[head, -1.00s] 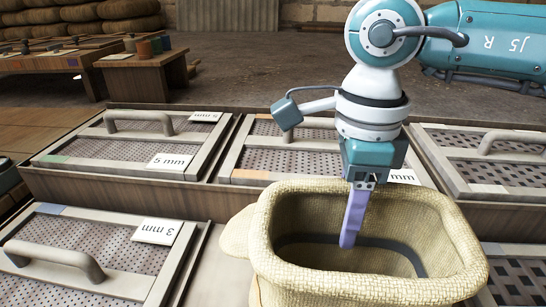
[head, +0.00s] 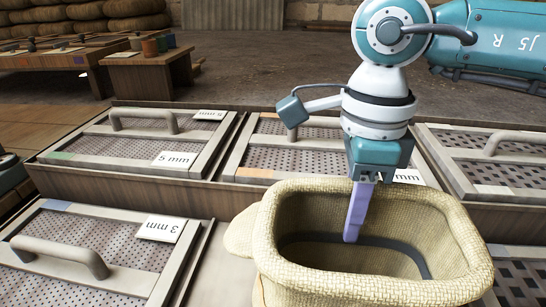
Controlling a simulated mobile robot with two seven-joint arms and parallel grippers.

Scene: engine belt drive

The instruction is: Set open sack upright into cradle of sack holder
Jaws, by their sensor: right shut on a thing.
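The open sack (head: 268,235) is a woven tan bag with a thick rolled rim. It stands upright at the lower right of the head view with its mouth facing up, and its lower part is cut off by the frame edge. A dark band runs around its inside. My right gripper (head: 355,225) comes down from above at the sack's far rim. One purple finger shows inside the mouth against the far wall; the other is hidden behind that wall. The gripper is shut on the sack. I cannot make out the sack holder or its cradle. My left gripper is not in view.
Framed sieve trays with handles and size labels, such as a 5 mm tray (head: 130,145) and a 3 mm tray (head: 85,255), lie around the sack. A low wooden table (head: 150,70) stands at the back left. Open floor lies behind the trays.

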